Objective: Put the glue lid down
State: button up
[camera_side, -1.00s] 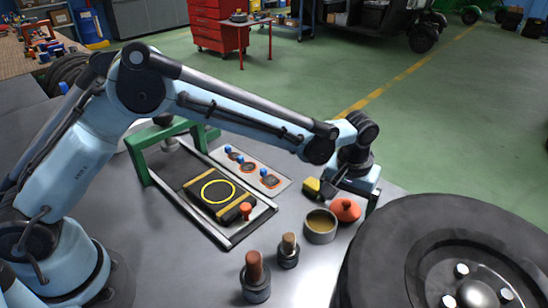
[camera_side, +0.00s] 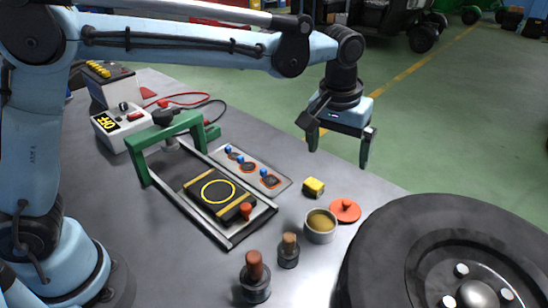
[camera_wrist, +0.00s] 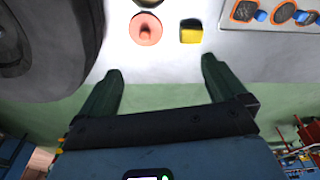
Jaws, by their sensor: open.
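The glue lid (camera_side: 345,210) is a flat orange-red disc with a small knob. It lies on the grey table beside the open glue pot (camera_side: 320,226), to the pot's right. My gripper (camera_side: 339,158) is raised above the far edge of the table, with its green fingers wide apart and nothing between them. In the wrist view the lid (camera_wrist: 146,28) lies beyond the fingertips, clear of my gripper (camera_wrist: 160,66). The pot shows only in part at the top edge there.
A yellow block (camera_side: 314,187) sits behind the pot. A large tyre (camera_side: 450,250) fills the right. A press frame with a black pad (camera_side: 217,194) and a tray of patches (camera_side: 250,170) lie left.

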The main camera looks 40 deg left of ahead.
jog(key=s+a+r+m+t, duration=0.1)
jog(key=s+a+r+t, duration=0.15)
jog(key=s+a, duration=0.65)
jog(key=s+a+f+m+t, duration=0.1)
jog(key=s+a+f+t, duration=0.1)
jog(key=s+a, duration=0.5)
jog(key=shift+s+a+f+t, duration=0.35)
jog(key=shift+a+f, duration=0.45)
jog(key=shift+a, duration=0.3)
jog(key=shift+o, duration=0.2)
jog(key=shift+w, duration=0.1)
jog(key=w+d+r+m+g, duration=0.1)
jog(key=d+r+m+g, duration=0.3)
jog(key=d+r+m, duration=0.45)
jog(key=w+d+r+m+g, duration=0.1)
jog(key=d+r+m+g, duration=0.3)
jog(key=d+m, duration=0.65)
notch_tip(320, 180, down, 10)
jog(key=n, duration=0.1)
jog(key=shift+s+d+r+t, duration=0.2)
jog(key=shift+s+r+t, duration=0.05)
jog(key=shift+t, duration=0.15)
